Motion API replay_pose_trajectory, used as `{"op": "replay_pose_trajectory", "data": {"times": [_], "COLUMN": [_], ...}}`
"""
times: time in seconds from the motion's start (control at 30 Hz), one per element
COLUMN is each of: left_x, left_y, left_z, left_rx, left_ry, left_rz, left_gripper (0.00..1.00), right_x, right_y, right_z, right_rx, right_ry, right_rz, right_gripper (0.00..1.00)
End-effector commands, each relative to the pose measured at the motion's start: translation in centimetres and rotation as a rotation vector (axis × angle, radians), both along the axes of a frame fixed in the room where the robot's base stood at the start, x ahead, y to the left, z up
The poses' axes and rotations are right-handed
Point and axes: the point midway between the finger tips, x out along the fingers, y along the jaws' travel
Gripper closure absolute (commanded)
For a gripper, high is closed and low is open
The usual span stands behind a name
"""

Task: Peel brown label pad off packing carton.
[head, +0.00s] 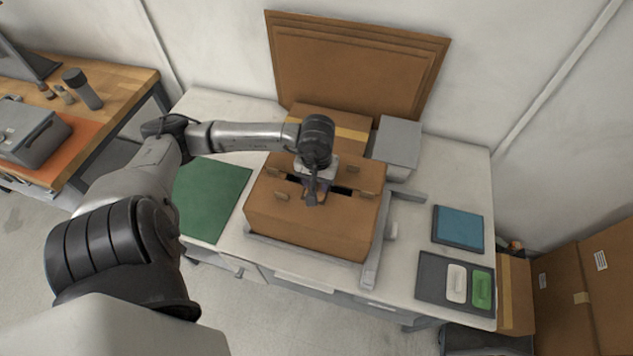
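The brown packing carton (302,229) stands on the white table in the middle of the head view. Its top flaps leave a dark slot across the middle. Several small tan-brown pads sit on the top, one at the front left (281,197) and one at the right (365,169). I cannot tell which of them is the label pad. My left gripper (311,199) points down over the middle of the carton top, at the slot. Its wrist hides the fingertips and part of the slot, so contact and finger opening cannot be told. My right gripper is out of view.
The carton sits in a grey frame (371,262). Behind it are another taped carton (318,119), a grey box (399,139) and leaning cardboard sheets (355,65). A green mat (212,200) lies left. A blue pad (458,228) and a dark tray (434,269) lie right.

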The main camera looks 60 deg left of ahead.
Motion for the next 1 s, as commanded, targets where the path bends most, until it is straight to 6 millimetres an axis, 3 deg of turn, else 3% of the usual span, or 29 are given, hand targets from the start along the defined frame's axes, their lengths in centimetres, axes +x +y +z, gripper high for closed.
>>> {"op": "replay_pose_trajectory", "data": {"times": [0.5,0.9,1.0], "left_x": [-0.03,-0.02,-0.01], "left_y": [0.0,0.01,0.0], "left_z": [-1.06,-1.03,-1.03], "left_rx": [0.0,0.0,0.0], "left_ry": [0.0,0.0,0.0], "left_rz": [-0.001,0.0,0.0], "left_gripper": [0.62,0.99,1.0], "right_x": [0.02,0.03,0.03], "right_y": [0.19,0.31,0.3], "right_z": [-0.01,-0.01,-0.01], "right_rx": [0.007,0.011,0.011], "right_ry": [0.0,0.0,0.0], "right_rz": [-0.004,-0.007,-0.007], "right_gripper": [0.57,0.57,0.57]}}
